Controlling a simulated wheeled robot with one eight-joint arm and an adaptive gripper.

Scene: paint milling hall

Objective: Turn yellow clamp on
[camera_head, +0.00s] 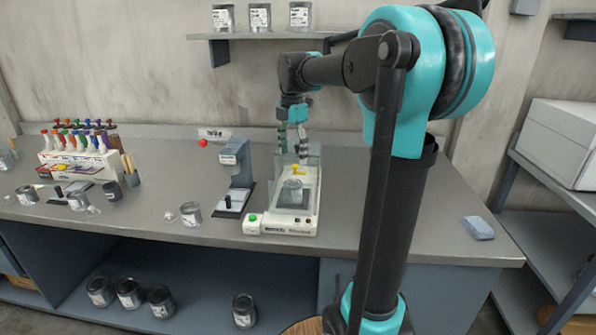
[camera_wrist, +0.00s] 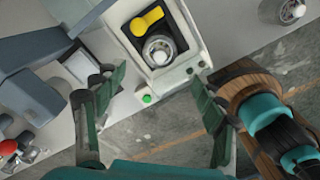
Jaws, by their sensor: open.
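The yellow clamp (camera_head: 296,169) is on the white milling machine (camera_head: 268,222), behind a metal can (camera_head: 292,190) in the machine's recess. In the wrist view the clamp (camera_wrist: 147,20) shows as a yellow lever with a round end, lying slantwise beside the can (camera_wrist: 159,50). My gripper (camera_head: 292,146) is above the back of the machine. In the wrist view my gripper (camera_wrist: 160,95) has its two dark green fingers wide apart with nothing between them. The clamp lies beyond the fingertips, apart from them. A green button (camera_head: 253,218) is on the machine's front left corner.
A grey press-like device (camera_head: 235,165) stands just left of the machine. Several cans and a rack of coloured bottles (camera_head: 85,160) stand farther left. A shelf (camera_head: 265,36) with cans is on the wall behind. A blue block (camera_head: 478,228) lies at the right; bench around it is clear.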

